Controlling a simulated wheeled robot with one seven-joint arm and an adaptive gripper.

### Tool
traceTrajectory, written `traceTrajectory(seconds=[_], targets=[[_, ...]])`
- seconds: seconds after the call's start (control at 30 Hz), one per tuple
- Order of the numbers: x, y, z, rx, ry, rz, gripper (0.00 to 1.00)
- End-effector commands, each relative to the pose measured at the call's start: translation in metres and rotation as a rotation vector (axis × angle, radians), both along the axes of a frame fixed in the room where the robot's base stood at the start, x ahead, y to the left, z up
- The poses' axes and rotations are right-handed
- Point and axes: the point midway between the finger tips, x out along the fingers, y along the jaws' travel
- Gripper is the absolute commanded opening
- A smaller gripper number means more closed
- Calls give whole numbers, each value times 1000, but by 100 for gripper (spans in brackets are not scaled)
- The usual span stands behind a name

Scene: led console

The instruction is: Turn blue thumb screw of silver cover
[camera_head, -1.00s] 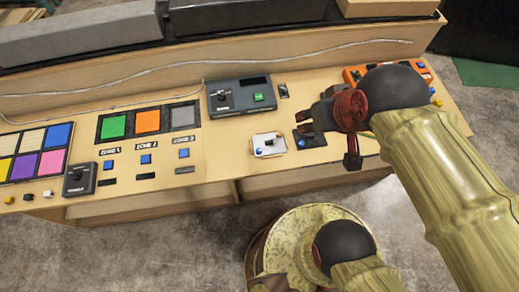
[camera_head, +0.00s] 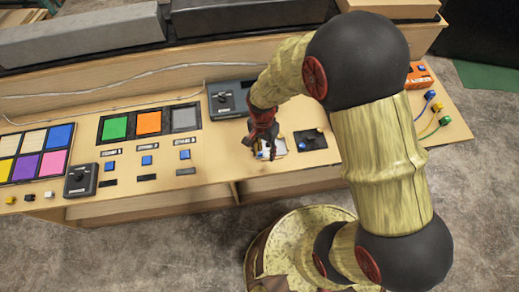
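The silver cover (camera_head: 280,149) lies flat on the bench top, right of the middle of the picture, and is partly hidden by my gripper. The blue thumb screw (camera_head: 262,154) shows as a small blue spot at the cover's lower left, close to the fingers. My gripper (camera_head: 265,151) points down over the left part of the cover. Its fingers are dark and small here, so I cannot tell how far apart they are or whether they touch the screw.
Coloured panels and blue buttons (camera_head: 146,160) fill the left. Several coloured plugs with cables (camera_head: 437,107) lie at the right end.

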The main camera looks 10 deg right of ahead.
Motion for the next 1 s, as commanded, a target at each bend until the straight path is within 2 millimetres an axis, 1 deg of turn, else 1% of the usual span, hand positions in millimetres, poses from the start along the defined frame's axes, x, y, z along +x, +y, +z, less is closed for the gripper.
traceTrajectory(seconds=[0.03, 0.1, 0.17, 0.23, 0.33, 0.43, 0.53, 0.8, 0.9, 1.0], targets=[[12, 2, -6, -5, -26, -98, 37], [30, 6, -4, -4, -71, -232, 37], [42, 9, -1, -1, -100, -330, 37], [45, 10, -1, -2, -112, -419, 37], [47, 10, -1, -3, -121, -498, 37], [47, 10, -3, -6, -120, -531, 37], [46, 10, -13, -6, -119, -535, 37], [46, 10, -54, -7, -118, -533, 37], [46, 10, -66, -6, -119, -533, 37], [47, 10, -74, -6, -120, -533, 37]])
